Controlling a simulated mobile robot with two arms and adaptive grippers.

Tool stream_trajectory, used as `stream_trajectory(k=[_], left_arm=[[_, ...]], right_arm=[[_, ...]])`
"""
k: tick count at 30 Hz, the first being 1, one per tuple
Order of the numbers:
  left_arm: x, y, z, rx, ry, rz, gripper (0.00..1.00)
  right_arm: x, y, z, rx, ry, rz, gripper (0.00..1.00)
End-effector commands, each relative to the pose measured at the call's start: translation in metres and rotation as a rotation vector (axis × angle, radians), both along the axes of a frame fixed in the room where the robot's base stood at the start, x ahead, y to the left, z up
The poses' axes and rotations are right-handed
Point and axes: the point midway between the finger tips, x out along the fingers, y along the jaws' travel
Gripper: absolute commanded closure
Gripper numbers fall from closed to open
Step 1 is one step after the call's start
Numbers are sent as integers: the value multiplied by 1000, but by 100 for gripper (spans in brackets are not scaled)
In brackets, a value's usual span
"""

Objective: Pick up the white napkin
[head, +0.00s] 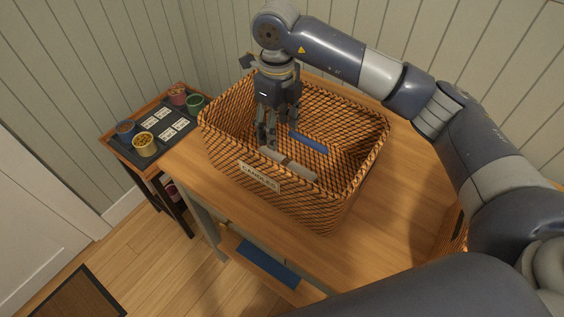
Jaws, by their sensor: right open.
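Two pale, greyish-white flat items lie on the floor of the rattan basket (365,152), one at its left (271,155) and one more to the right (301,171). They are small in the picture, and I cannot tell which is the white napkin. My right gripper (266,142) points down into the basket with its fingers open. Its fingertips are close above or beside the left pale item; I cannot tell whether they touch it. My left gripper is not in view.
A blue item (309,142) also lies in the basket, right of the gripper. The basket's front carries a label (259,177). The wooden table (310,252) is bare in front. A side table at left holds a dark mat with cards and several small pots (144,144).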

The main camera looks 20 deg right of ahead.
Motion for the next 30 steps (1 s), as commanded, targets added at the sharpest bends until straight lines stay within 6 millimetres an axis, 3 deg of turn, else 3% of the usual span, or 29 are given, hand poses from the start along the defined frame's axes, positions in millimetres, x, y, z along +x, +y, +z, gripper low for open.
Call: stream_trajectory(k=[7, 12, 18, 25, 30], left_arm=[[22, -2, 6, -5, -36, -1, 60], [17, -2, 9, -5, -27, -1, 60], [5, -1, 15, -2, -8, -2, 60], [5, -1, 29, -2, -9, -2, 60], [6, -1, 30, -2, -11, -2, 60]], right_arm=[[-1, 0, -29, -1, 6, 0, 42], [-1, 0, -52, 0, 3, -1, 42], [-2, 1, -66, 0, 4, 0, 42], [-3, 3, -100, 0, 4, -1, 42], [-2, 3, -111, 0, 0, 1, 42]])
